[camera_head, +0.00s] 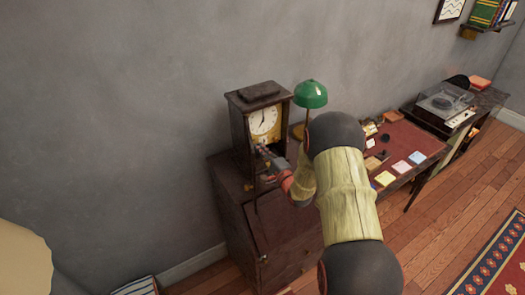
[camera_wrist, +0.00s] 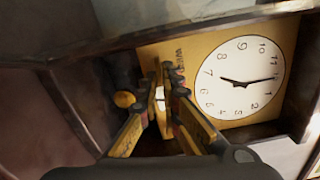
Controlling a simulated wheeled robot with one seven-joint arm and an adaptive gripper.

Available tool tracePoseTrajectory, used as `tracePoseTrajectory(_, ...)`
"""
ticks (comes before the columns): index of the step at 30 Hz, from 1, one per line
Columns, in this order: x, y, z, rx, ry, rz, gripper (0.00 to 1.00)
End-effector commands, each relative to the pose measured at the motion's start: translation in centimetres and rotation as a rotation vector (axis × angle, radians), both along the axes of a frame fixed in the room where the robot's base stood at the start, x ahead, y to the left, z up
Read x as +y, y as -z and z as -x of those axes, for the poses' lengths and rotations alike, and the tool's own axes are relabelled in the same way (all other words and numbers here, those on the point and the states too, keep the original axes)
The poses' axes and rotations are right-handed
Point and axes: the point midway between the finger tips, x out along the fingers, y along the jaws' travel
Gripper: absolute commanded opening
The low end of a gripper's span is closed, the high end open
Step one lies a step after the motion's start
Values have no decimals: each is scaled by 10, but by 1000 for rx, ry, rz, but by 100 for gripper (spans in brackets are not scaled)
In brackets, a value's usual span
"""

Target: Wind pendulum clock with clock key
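The pendulum clock (camera_head: 241,136) is a dark wooden case standing upright on a dark cabinet. Its white dial (camera_wrist: 240,77) on a yellow panel shows large and turned sideways in the wrist view, beside a "WIND" marking. My gripper (camera_wrist: 164,77) reaches into the clock's front, its fingertips close together next to the marking. A small pale-gold piece, apparently the clock key (camera_wrist: 160,97), shows between the fingers, mostly hidden by them. Whether it sits in a winding hole cannot be seen. A round gold bob (camera_wrist: 124,99), apparently the pendulum, is beside the fingers.
A green lamp (camera_head: 311,94) stands right of the clock, near my arm. A desk (camera_head: 411,142) with papers and small items and a record player (camera_head: 446,102) are further right. The wall (camera_head: 120,110) is close behind the clock. Wooden floor (camera_head: 455,205) is open at right.

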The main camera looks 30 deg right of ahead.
Motion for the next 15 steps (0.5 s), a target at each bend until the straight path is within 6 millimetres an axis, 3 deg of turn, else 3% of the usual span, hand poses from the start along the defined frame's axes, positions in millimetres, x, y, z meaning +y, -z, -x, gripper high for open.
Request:
tracePoseTrajectory(9,1,-3,-2,-6,-4,3,23)
tracePoseTrajectory(15,0,-2,-1,-2,-1,1,23)
